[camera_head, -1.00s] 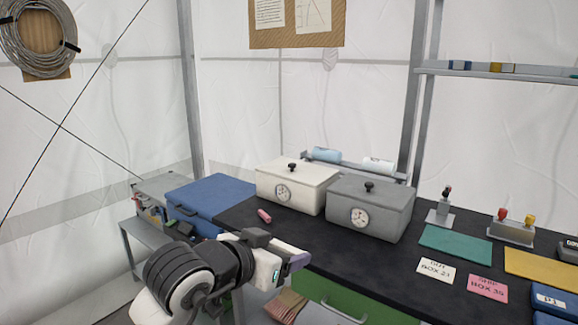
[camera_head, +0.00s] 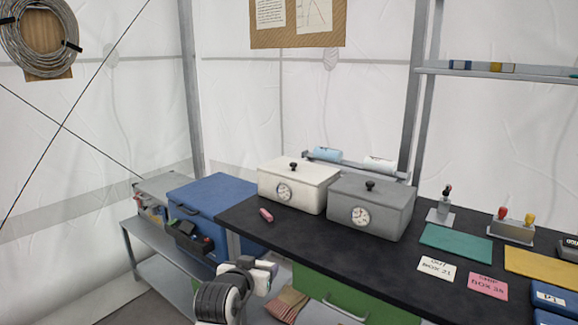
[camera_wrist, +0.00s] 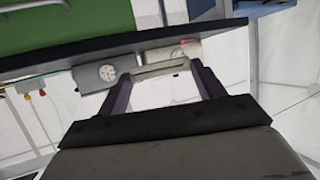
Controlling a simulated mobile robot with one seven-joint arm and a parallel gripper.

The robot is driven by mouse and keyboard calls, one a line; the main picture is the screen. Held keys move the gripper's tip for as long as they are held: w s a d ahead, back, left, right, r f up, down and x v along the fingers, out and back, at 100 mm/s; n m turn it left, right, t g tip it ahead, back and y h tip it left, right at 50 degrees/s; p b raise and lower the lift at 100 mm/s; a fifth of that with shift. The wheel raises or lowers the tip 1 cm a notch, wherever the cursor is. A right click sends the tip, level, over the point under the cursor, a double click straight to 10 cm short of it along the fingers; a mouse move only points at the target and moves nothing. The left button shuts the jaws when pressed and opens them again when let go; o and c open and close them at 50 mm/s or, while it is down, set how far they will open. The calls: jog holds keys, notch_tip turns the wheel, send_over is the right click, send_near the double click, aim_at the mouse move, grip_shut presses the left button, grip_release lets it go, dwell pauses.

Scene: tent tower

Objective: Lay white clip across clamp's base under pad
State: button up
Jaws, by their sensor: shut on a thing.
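My gripper (camera_wrist: 162,84) is seen from the wrist with its two dark fingers apart, shut on a pale bar that spans between the tips, seemingly the white clip (camera_wrist: 160,69). In the head view my gripper (camera_head: 262,267) is low, in front of the bench's left part; the clip cannot be made out there. A small upright device with a grey base and dark handle, seemingly the clamp (camera_head: 440,211), stands on the bench right of the grey box. My gripper is well to its left. Its pad is too small to tell.
The black bench (camera_head: 310,239) carries a white box (camera_head: 297,188), a grey box (camera_head: 370,210), a pink object (camera_head: 266,215), a green mat (camera_head: 455,243) and label cards. A blue case (camera_head: 210,198) stands left. The bench's front strip is clear.

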notch_tip(320, 180, down, 20)
jog(key=s+d+n+y, duration=0.2)
jog(key=d+y, duration=0.1)
jog(key=s+d+f, duration=0.2)
jog(key=s+f, duration=0.2)
jog(key=f, duration=0.4)
jog(key=s+d+f, duration=0.3)
jog(key=f, duration=0.4)
jog(key=shift+s+f+n+t, duration=0.3)
jog(key=shift+s+f+n, duration=0.05)
jog(key=shift+f+n, duration=0.05)
